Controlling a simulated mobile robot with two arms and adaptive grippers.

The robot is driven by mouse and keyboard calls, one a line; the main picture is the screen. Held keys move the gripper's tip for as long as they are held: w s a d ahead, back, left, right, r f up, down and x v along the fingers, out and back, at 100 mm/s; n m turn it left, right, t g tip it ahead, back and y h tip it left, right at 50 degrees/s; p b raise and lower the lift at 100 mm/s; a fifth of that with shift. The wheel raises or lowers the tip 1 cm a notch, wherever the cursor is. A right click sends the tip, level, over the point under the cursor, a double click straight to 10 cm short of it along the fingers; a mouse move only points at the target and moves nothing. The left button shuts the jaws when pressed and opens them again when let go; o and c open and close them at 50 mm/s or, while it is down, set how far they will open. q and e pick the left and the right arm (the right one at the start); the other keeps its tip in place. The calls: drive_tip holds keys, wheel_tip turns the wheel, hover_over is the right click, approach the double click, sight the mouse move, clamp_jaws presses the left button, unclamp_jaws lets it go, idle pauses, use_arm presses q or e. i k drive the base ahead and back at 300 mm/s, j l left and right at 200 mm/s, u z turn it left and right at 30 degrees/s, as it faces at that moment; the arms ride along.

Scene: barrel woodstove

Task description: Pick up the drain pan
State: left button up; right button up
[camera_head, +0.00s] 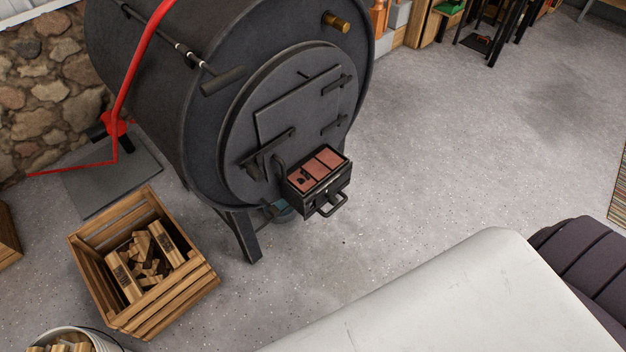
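No drain pan shows clearly in the head view. A small part of a bluish round object (284,213) shows on the floor under the front of the barrel stove, below its ash drawer. The drawer and a stove leg hide most of it, and I cannot tell whether it is the drain pan. Neither of my grippers is in view.
The black barrel stove (215,130) fills the upper left, with its ash drawer (325,190) sticking out. A wooden crate (165,318) of firewood and a bucket (103,343) stand left. A pale surface (480,300) fills the lower right. Floor right of the stove is clear.

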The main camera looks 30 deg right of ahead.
sight(281, 202)
drive_tip(key=l+z, duration=0.25)
drive_tip(key=z, duration=0.85)
drive_tip(key=i+l+z, duration=0.2)
drive_tip(key=i+z, duration=0.25)
drive_tip(key=i, duration=0.25)
drive_tip(key=i+z, duration=0.45)
drive_tip(key=i, duration=0.25)
drive_tip(key=i+u, duration=0.1)
drive_tip(key=i, duration=0.4)
drive_tip(key=i+l+u, duration=0.1)
drive_tip(key=i, duration=0.4)
drive_tip(key=i+l+u, duration=0.1)
drive_tip(key=i, duration=0.4)
drive_tip(key=i+l, duration=0.25)
drive_tip(key=i, duration=0.25)
drive_tip(key=i+j+u, duration=0.25)
drive_tip(key=i+u, duration=0.15)
drive_tip(key=i+j+u, duration=0.1)
drive_tip(key=i+u, duration=0.7)
drive_tip(key=i+l+u, duration=0.15)
drive_tip(key=i+u, duration=0.3)
drive_tip(key=u, duration=0.45)
drive_tip(key=i+u, duration=0.1)
drive_tip(key=u, duration=0.35)
drive_tip(key=l+u, duration=0.1)
drive_tip(key=u, duration=0.3)
drive_tip(key=i+l+u, duration=0.1)
drive_tip(key=u, duration=0.35)
drive_tip(key=l+u, duration=0.1)
drive_tip(key=u, duration=0.35)
